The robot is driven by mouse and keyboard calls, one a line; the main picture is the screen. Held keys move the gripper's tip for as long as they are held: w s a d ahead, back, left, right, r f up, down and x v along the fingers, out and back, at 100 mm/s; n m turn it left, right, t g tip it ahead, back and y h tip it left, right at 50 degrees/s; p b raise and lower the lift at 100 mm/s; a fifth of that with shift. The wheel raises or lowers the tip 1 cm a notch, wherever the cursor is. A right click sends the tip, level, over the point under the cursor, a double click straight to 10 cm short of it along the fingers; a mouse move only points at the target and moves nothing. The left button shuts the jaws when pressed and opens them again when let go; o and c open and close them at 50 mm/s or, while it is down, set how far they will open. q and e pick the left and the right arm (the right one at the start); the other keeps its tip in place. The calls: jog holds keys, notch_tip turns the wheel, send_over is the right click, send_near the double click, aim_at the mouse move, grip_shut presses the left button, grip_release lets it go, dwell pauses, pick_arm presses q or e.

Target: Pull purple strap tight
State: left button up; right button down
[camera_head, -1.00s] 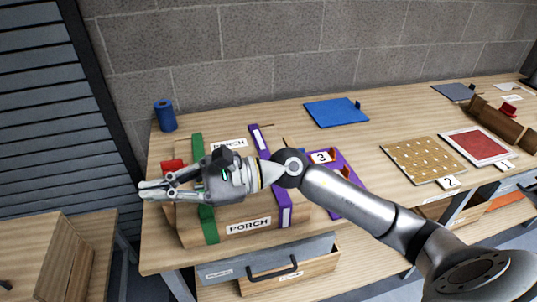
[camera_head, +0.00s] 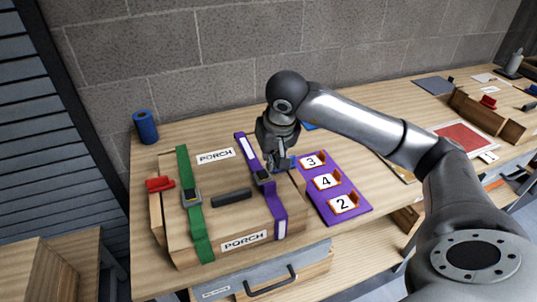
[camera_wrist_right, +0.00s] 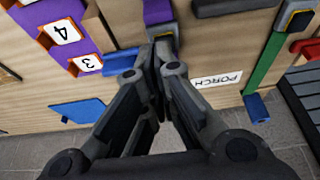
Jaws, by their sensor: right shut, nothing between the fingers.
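The purple strap (camera_head: 274,206) runs over the right part of a wooden box labelled PORCH (camera_head: 222,219), from its back edge down its front. A dark buckle (camera_head: 263,177) sits on the strap on the box top. My right gripper (camera_head: 278,166) points down just behind and right of the buckle, shut and empty. In the right wrist view the fingertips (camera_wrist_right: 160,48) are close together by the purple strap (camera_wrist_right: 158,12) and its buckle (camera_wrist_right: 163,36). I cannot tell whether they touch it. My left gripper is not in view.
A green strap (camera_head: 199,226) with a buckle crosses the box's left part. A red piece (camera_head: 159,184) is at its left side. A purple board with numbered cards (camera_head: 345,212) lies right of the box. A blue roll (camera_head: 145,127) stands at the back left.

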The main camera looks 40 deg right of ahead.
aim_at(266, 176)
jog(key=p+x, duration=0.1)
jog(key=x, duration=0.5)
jog(key=shift+r+p, duration=0.1)
jog(key=shift+p, duration=0.25)
jog(key=shift+x, duration=0.75)
